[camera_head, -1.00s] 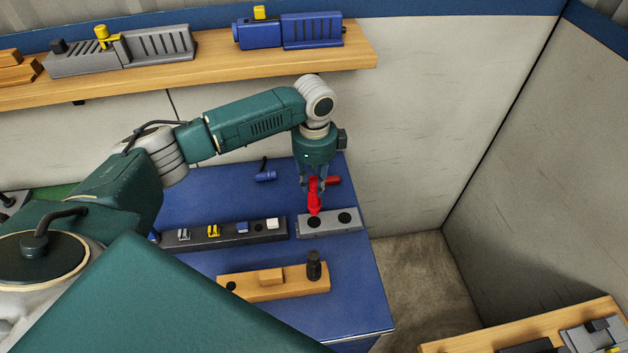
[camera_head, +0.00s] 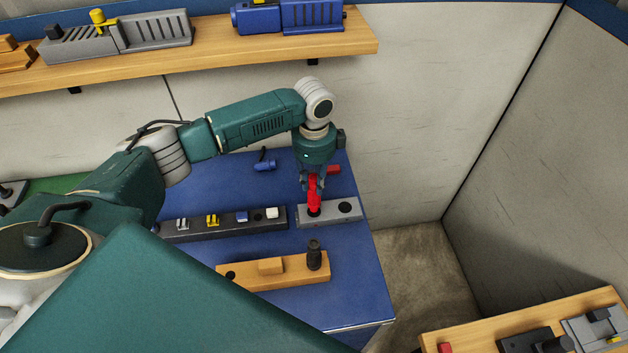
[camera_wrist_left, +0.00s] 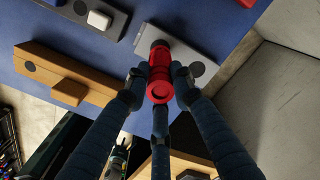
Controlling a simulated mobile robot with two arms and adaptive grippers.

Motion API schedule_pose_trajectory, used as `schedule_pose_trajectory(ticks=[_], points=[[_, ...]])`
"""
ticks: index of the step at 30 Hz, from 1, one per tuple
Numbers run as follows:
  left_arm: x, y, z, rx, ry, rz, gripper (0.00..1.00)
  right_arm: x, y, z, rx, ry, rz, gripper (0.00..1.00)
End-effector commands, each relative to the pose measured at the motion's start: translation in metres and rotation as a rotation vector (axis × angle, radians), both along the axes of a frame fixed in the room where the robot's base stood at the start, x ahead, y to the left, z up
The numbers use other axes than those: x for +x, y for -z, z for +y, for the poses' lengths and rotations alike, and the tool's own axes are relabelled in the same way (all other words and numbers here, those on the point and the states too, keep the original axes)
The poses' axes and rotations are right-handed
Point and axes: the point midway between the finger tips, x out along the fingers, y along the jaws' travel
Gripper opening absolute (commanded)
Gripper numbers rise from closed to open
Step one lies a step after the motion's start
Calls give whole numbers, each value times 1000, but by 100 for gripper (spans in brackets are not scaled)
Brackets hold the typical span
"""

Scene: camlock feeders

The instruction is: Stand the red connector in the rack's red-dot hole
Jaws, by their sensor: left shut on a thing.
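The red connector (camera_head: 314,194) is upright in my left gripper (camera_head: 313,186), which is shut on it. Its lower end is at the left dark hole of a grey block (camera_head: 336,213) on the blue table; I cannot tell how far it is in. In the left wrist view the connector (camera_wrist_left: 160,75) stands between the fingers (camera_wrist_left: 160,82) over the grey block (camera_wrist_left: 205,28), whose other dark hole (camera_wrist_left: 197,69) is empty. I cannot make out a red dot. My right gripper is not in view.
A dark rack (camera_head: 200,224) with several small coloured parts stands left of the grey block. A wooden block (camera_head: 290,282) with a dark peg (camera_head: 314,255) is in front. A blue part (camera_head: 264,165) and another red part (camera_head: 333,169) lie behind. A wooden shelf (camera_head: 215,57) runs above.

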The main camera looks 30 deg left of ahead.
Motion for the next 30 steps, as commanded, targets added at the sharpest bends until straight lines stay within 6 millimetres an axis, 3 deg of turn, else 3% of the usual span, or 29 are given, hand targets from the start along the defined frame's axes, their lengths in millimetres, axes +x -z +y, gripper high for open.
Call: schedule_pose_trajectory(ticks=[30], points=[[1,18,0,0,-1,-2,0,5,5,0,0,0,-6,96]])
